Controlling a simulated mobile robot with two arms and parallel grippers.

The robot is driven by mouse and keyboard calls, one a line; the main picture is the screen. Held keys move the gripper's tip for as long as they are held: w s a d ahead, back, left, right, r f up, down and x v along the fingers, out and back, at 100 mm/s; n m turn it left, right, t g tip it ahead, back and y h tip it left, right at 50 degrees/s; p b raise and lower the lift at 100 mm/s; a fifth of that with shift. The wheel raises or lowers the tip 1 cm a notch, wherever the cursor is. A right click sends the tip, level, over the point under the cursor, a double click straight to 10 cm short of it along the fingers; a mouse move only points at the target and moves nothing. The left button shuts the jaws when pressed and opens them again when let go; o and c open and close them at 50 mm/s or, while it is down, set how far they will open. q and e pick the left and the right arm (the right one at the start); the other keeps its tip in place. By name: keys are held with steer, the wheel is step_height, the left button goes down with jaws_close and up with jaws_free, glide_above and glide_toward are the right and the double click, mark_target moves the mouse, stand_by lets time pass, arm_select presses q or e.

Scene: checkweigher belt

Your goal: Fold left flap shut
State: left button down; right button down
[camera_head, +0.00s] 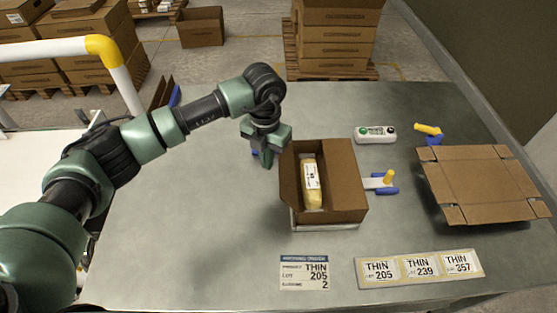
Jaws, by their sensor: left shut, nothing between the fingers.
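An open cardboard box (338,217) stands on the metal table right of centre. A yellow pack with a white label (312,185) lies inside it, toward the left. The box's left flap (289,178) appears raised at its left side, partly behind my gripper, and its exact angle is hard to tell. My left gripper (265,160) is shut and empty, pointing down just beyond the box's upper left corner. I cannot tell whether it touches the flap. My right gripper is not in view.
A flattened carton (480,184) lies at the right. A white button box (375,134) sits behind the box, and a blue clamp with a yellow knob (386,184) is beside it. Label cards (305,273) and a label strip (420,268) lie in front. The table's left part is clear.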

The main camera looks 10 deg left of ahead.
mark_target(281, 158)
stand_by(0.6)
arm_select(q)
steer(key=shift+w+d+r+b, duration=0.1)
steer(key=shift+d+b, duration=0.15)
steer(key=shift+d, duration=0.3)
steer(key=shift+w+d+f+b, duration=0.1)
steer(key=shift+w+d+b, duration=0.1)
steer(key=shift+d, duration=0.3)
steer(key=shift+w+d+r+b, duration=0.1)
steer(key=shift+d+b, duration=0.15)
steer(key=shift+d, duration=0.3)
steer(key=shift+d+r, duration=0.1)
steer(key=shift+d, duration=0.05)
steer(key=shift+w+d+r+b, duration=0.15)
steer(key=shift+d+r+b, duration=0.1)
steer(key=shift+d, duration=0.45)
steer(key=shift+w+d+r+b, duration=0.1)
steer(key=shift+d+r+b, duration=0.1)
steer(key=shift+d, duration=0.45)
steer(key=shift+f, duration=0.1)
